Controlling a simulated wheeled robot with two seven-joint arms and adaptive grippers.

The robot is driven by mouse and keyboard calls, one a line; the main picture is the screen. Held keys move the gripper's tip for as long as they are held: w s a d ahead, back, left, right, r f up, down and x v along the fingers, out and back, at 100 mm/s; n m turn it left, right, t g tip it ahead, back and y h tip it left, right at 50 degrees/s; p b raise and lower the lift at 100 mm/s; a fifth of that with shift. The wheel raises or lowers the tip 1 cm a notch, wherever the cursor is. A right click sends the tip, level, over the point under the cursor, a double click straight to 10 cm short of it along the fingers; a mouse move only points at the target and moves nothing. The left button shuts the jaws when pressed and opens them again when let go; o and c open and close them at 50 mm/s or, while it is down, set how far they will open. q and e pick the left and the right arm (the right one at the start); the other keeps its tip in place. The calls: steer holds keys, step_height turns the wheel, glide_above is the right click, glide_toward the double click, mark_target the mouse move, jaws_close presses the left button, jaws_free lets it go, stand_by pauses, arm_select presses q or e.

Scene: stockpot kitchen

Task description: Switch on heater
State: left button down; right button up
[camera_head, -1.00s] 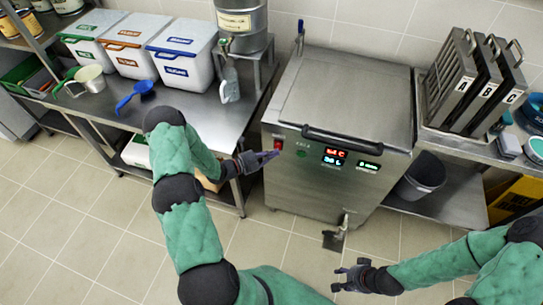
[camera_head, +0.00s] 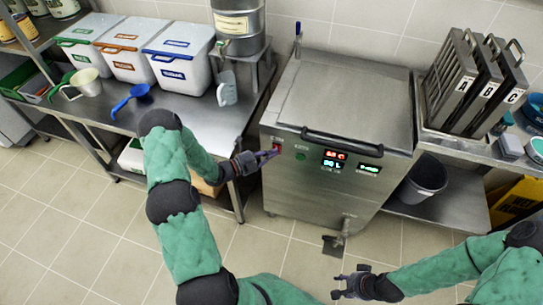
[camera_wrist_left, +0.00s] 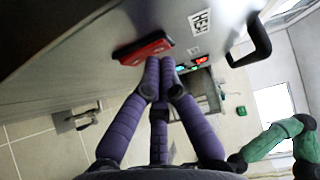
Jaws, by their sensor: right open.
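The heater is a large steel box (camera_head: 335,95) with a black handle bar and lit displays on its front. Its red switch (camera_head: 277,147) is at the front's upper left. The switch also shows in the left wrist view (camera_wrist_left: 143,48) as a red rocker in a dark frame. My left gripper (camera_head: 274,154) is at the switch, its purple fingers drawn together and empty. In the left wrist view the fingertips (camera_wrist_left: 160,68) are right at the switch's edge; I cannot tell whether they touch. My right gripper (camera_head: 342,285) is open and empty, low in front of the heater.
A steel table (camera_head: 200,115) with lidded bins (camera_head: 180,50), a blue scoop (camera_head: 132,97) and a jug (camera_head: 227,90) stands left. A right-hand counter holds black lettered panels (camera_head: 490,75). A dark bucket (camera_head: 424,178) is below it. The floor in front is clear.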

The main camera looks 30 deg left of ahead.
arm_select(q)
step_height(320, 180, up, 8)
steer(key=shift+f, duration=0.1)
stand_by(0.5)
